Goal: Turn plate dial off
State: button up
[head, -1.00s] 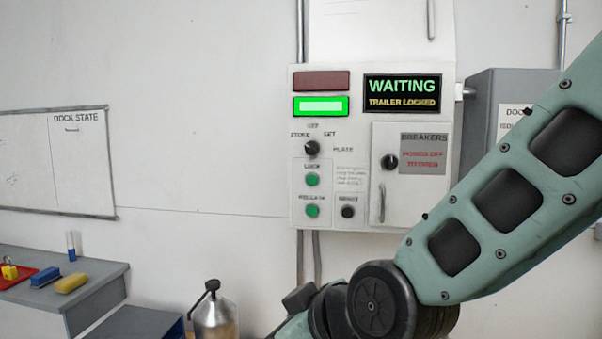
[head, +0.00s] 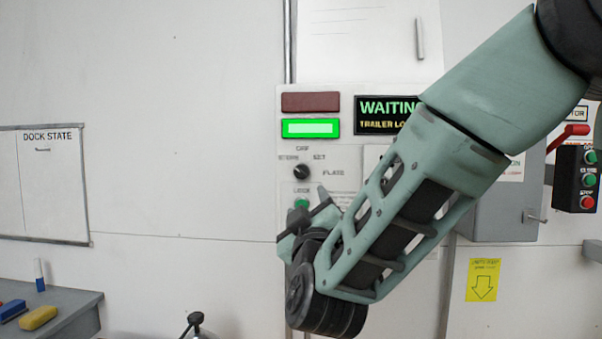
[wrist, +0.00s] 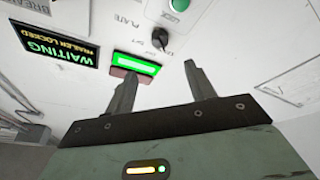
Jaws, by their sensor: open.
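The plate dial (head: 302,171) is a small black round knob on the white control panel (head: 348,176). The labels STORE, OFF and SET sit around it, with PLATE at its right. I cannot tell which label its pointer faces. My gripper (head: 313,198) is just below the dial in the head view, in front of the green button, its jaws apart. In the wrist view the two fingers of my gripper (wrist: 160,74) are open with nothing between them. The dial (wrist: 161,38) shows ahead of the fingertips, apart from them, with the panel upside down.
A lit green lamp (head: 311,128) and a dark red one (head: 311,102) sit above the dial. The display (head: 385,112) reads WAITING, TRAILER LOCKED. A green button (head: 302,203) is partly covered by my gripper. A grey box with a red lever (head: 570,135) stands at right.

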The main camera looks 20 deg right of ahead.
aim_at(302, 176)
jog(key=p+x, duration=0.5)
jog(key=x, duration=0.8)
jog(key=shift+w+r, duration=0.2)
jog(key=shift+w, duration=0.1)
jog(key=c, duration=1)
